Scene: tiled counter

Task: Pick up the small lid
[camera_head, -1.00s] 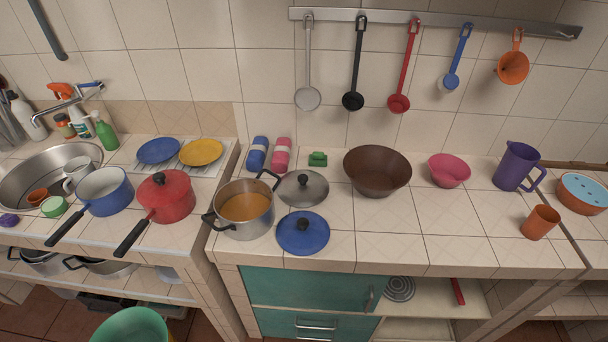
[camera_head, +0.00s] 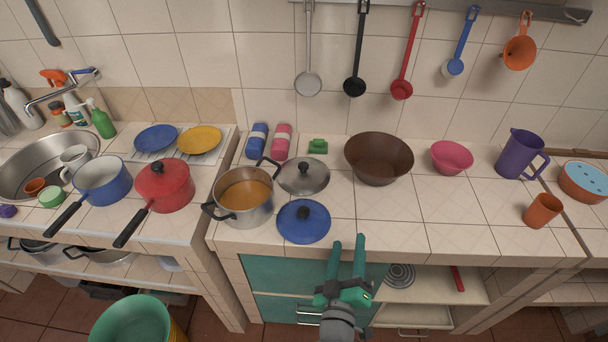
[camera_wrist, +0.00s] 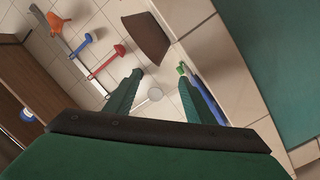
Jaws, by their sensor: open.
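Two loose lids lie on the tiled counter in the head view. One is a grey metal lid with a dark knob (camera_head: 303,180), just right of the steel pot. The other is a blue lid with a dark knob (camera_head: 303,226), nearer the counter's front edge. I cannot tell surely which is the small lid; they look similar in size. My gripper (camera_head: 348,242) is open and empty, in front of the counter edge, right of and below the blue lid in the picture.
A steel pot with orange contents (camera_head: 240,210) stands left of the lids. A brown bowl (camera_head: 378,158) and green object (camera_head: 318,147) are behind. A red lidded pan (camera_head: 163,188) sits further left. Counter right of the blue lid is clear. Ladles hang above.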

